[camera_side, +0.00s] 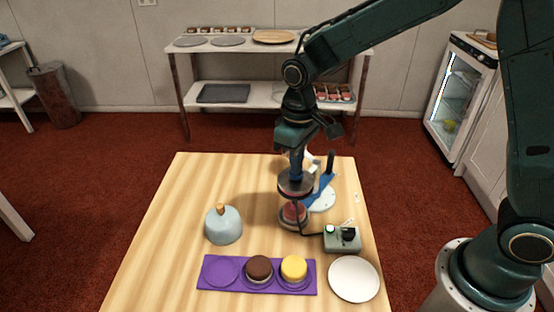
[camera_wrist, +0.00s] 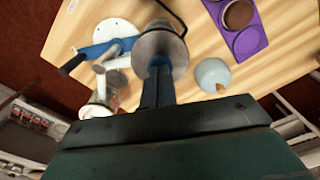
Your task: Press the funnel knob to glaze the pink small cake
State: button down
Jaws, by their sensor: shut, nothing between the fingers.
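The pink small cake (camera_side: 293,212) sits on a small turntable (camera_side: 290,226) under the round funnel (camera_side: 284,187), which a blue arm (camera_side: 322,187) holds up. My gripper (camera_side: 297,176) points straight down, shut and empty, with its tip at the top of the funnel. The wrist view shows the blue fingers (camera_wrist: 156,68) over the middle of the funnel's round top (camera_wrist: 172,42). The funnel knob is hidden behind the fingers, so I cannot tell whether they touch it or how far down it is. The wrist view does not show the pink cake.
A control box (camera_side: 342,241) with a green button stands right of the turntable. A purple tray (camera_side: 222,286) holds a brown cake (camera_side: 259,267) and a yellow cake (camera_side: 293,268); its left spot is empty. A blue-grey dome (camera_side: 223,227) and a white plate (camera_side: 354,278) stand nearby.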

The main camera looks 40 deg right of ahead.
jog(key=shift+r, duration=0.1)
dwell(0.3)
jog(key=shift+r, duration=0.35)
jog(key=shift+f, duration=0.4)
dwell(1.7)
jog(key=shift+r, duration=3.45)
